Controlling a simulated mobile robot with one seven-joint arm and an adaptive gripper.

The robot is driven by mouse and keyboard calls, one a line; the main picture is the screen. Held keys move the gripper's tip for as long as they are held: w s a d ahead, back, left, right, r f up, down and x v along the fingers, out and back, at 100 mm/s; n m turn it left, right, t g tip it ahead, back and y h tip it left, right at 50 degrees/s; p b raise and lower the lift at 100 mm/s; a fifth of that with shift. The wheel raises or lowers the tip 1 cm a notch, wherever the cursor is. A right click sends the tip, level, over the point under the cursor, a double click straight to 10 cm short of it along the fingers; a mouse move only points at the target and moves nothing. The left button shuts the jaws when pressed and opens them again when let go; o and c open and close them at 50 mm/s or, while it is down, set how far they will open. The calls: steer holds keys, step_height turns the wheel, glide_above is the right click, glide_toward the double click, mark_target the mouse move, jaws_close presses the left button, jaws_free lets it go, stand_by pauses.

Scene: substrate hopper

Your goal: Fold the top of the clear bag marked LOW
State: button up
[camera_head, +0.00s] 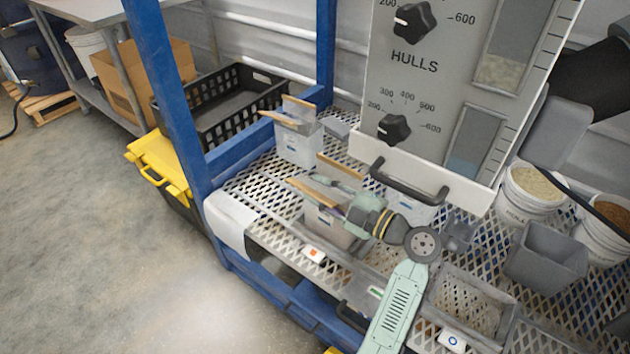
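Several pale bags with tan strips at their tops stand on the perforated metal shelf (262,232). One bag (298,148) stands at the back left. Another bag (322,222) stands nearer the front, partly covered by my gripper (338,192). A third pale bag or box (408,208) is partly hidden behind my wrist and a dark handle. The bag labels are too small to read, so I cannot tell which is marked LOW. My gripper is at the top of the front bag; I cannot tell whether it touches it or whether its fingers are open.
The hopper panel marked HULLS (412,95) rises behind the shelf. A blue post (172,95) stands at the left. Grey bins (545,262) and white buckets (530,195) crowd the right. A black crate (225,105) lies behind the post. Open floor is at the left.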

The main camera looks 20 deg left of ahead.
steer(key=shift+x, duration=1)
jaws_close()
